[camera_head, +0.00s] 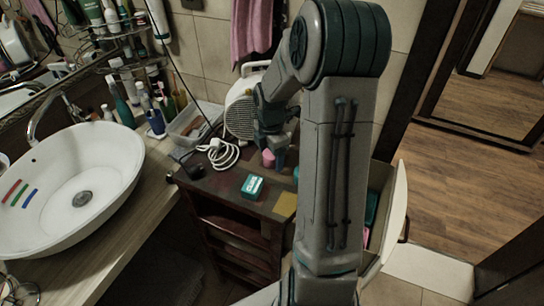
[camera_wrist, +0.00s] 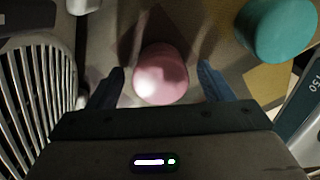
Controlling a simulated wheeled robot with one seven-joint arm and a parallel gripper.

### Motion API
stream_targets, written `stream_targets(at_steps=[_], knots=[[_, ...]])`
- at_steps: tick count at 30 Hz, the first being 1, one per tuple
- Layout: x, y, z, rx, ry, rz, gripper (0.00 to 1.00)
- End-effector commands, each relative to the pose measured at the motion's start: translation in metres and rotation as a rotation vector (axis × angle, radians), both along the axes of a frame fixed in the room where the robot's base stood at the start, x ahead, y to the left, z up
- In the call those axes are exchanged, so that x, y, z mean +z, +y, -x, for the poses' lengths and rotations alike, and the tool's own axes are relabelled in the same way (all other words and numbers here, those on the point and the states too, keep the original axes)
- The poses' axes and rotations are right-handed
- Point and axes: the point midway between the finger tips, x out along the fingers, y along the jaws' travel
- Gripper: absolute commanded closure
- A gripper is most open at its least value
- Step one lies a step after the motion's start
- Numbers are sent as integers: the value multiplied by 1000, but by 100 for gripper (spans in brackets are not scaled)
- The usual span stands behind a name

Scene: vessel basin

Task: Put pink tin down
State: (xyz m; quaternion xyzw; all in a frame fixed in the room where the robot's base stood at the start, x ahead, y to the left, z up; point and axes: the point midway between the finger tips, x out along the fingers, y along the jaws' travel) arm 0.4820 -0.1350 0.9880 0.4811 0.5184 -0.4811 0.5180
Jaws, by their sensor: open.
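The pink tin (camera_wrist: 160,73) stands on the dark top of a small cabinet, between the two spread fingers of my gripper (camera_wrist: 160,85) in the wrist view. Gaps show on both sides, so the fingers look apart from it. In the head view the pink tin (camera_head: 268,158) is a small shape at the fingertips of my gripper (camera_head: 272,152), partly hidden by my arm. My gripper is open and low over the cabinet top (camera_head: 222,184).
A teal box (camera_head: 252,187) and a yellow patch (camera_head: 286,204) lie towards the front. A teal round tin (camera_wrist: 278,30) is right of the pink tin in the wrist view. A white fan heater (camera_head: 240,112) and coiled white cable (camera_head: 220,153) are close by. A basin (camera_head: 110,165) stands left.

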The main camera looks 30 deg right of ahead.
Motion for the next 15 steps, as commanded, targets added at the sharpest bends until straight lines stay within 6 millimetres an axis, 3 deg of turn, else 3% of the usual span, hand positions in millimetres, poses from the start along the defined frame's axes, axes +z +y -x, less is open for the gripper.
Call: stream_targets(at_steps=[5, 10, 15], knots=[[0, 0, 0, 0, 0, 0, 26], [0, 0, 0, 0, 0, 0, 74], [0, 0, 0, 0, -1, 0, 78]])
